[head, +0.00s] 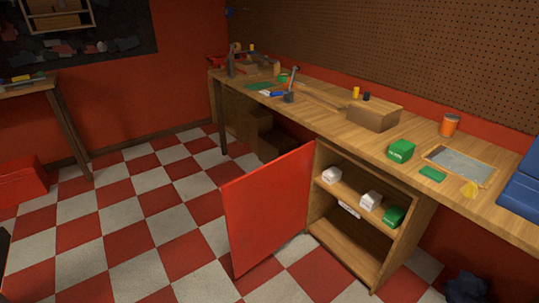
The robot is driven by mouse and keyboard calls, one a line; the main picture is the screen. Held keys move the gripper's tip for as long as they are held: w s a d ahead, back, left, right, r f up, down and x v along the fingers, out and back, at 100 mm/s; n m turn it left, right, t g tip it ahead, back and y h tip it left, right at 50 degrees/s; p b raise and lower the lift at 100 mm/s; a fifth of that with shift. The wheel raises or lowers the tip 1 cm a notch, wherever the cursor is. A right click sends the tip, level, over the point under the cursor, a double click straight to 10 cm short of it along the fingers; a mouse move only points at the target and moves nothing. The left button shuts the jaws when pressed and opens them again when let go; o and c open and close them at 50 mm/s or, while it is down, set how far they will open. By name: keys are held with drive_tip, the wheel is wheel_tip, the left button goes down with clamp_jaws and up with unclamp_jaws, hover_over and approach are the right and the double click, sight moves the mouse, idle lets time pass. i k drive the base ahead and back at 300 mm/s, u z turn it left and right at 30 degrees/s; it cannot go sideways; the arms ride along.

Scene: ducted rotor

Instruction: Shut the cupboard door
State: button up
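The cupboard (376,245) is a wooden box under the long workbench, right of the picture's middle. Its red door (268,208) stands wide open, hinged on the cupboard's left side and swung out over the floor to the left. The open front shows a shelf (352,197) with white and green boxes on it, and an empty lower compartment. My gripper is not in view, so its state and its place relative to the door cannot be seen.
The checkered floor (150,217) is clear in front and left of the door. The workbench (310,105) carries tools, a wooden box, a green box and a can. A red box (20,185) sits at the far left. A dark object (466,286) lies at the bottom right.

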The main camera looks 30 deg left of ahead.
sight(265, 207)
drive_tip(key=z, duration=0.5)
drive_tip(key=i, duration=0.1)
drive_tip(key=u, duration=3)
drive_tip(key=i, duration=1.8)
drive_tip(key=z, duration=1.45)
